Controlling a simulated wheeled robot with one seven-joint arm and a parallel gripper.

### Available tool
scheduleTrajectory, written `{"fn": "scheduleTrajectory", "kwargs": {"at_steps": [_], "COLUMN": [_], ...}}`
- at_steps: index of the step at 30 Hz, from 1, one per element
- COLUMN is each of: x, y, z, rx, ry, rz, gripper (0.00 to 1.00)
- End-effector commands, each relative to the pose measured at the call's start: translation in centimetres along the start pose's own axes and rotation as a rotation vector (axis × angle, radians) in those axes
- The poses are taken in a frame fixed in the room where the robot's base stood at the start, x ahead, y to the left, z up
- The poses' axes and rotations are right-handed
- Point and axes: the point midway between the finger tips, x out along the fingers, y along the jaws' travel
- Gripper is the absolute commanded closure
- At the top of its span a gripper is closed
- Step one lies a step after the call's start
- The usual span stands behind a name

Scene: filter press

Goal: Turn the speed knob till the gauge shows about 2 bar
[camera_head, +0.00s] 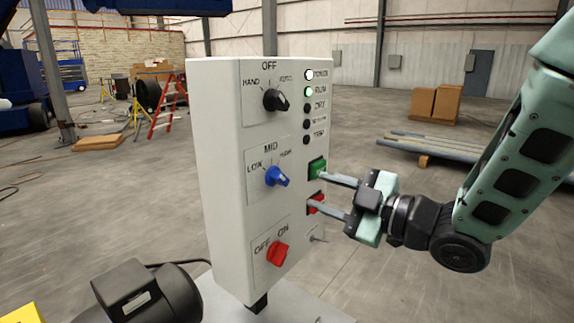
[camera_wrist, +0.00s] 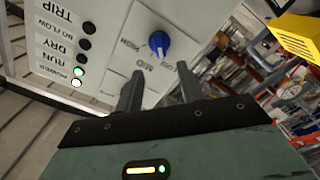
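The blue speed knob (camera_head: 277,176) sits mid-panel on a pale control box, below its LOW, MID and HIGH marks. I cannot tell its exact setting. In the wrist view the blue knob (camera_wrist: 159,43) lies beyond my fingertips, roughly in line with the gap between them. My gripper (camera_head: 315,188) is open and empty, right of the knob, with its fingers pointing at the panel near the green and red buttons. In the wrist view my two fingers (camera_wrist: 160,75) stand apart with nothing between them. I see no gauge in either view.
The control box (camera_head: 222,170) also has a black HAND/OFF/AUTO knob (camera_head: 275,99), a red OFF/ON knob (camera_head: 277,252), a green button (camera_head: 317,167) and a red button (camera_head: 315,202). The power and run lamps (camera_head: 308,92) are lit. A dark motor (camera_head: 145,295) lies at lower left.

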Motion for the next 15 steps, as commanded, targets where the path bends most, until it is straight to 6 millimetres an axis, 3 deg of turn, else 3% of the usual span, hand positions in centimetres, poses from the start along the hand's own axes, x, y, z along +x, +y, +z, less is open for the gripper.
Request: {"fn": "scheduleTrajectory", "kwargs": {"at_steps": [6,15], "x": [4.6,8.5], "y": [0.1,0.0], "z": [-0.1,0.0], "rx": [0.0,0.001], "ry": [0.001,0.0], "rz": [-0.003,-0.001], "gripper": [0.62,0.62]}}
